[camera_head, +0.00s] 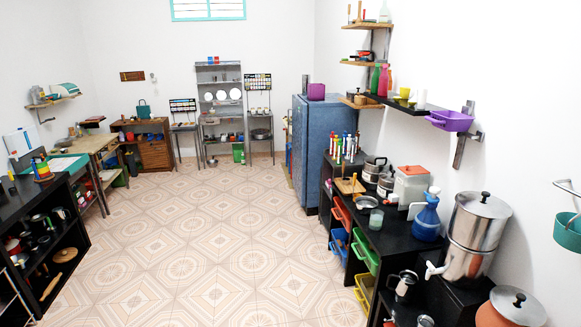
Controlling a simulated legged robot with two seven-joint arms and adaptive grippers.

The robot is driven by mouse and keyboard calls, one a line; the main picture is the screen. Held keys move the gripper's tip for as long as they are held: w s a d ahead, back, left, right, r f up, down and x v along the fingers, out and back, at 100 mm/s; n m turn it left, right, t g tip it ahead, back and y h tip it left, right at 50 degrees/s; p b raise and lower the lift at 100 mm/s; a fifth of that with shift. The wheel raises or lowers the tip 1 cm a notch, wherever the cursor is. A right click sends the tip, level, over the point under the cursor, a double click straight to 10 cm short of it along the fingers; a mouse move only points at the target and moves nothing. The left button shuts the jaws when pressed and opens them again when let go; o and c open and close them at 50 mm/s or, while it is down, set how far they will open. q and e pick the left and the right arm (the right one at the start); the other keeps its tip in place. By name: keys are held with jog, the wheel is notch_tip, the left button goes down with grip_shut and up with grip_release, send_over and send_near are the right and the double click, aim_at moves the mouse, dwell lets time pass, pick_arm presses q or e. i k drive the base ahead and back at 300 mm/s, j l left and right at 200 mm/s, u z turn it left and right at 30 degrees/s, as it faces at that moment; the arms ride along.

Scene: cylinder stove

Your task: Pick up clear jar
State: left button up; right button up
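A small translucent, grey-green jar (376,219) stands upright near the left edge of the black counter on the right. It looks like the clear jar, but it is small in the view and its contents cannot be made out. Neither of my grippers is in view, and nothing of my arms shows.
A large steel urn (474,238) stands nearer. Coloured bins sit below. The tiled floor (220,235) is open.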

aim_at(376, 220)
jog(key=i+z, duration=0.15)
jog(key=i, duration=0.45)
jog(key=i+j+z, duration=0.15)
jog(key=i, duration=0.5)
jog(key=i+j+z, duration=0.15)
jog(key=i, duration=0.45)
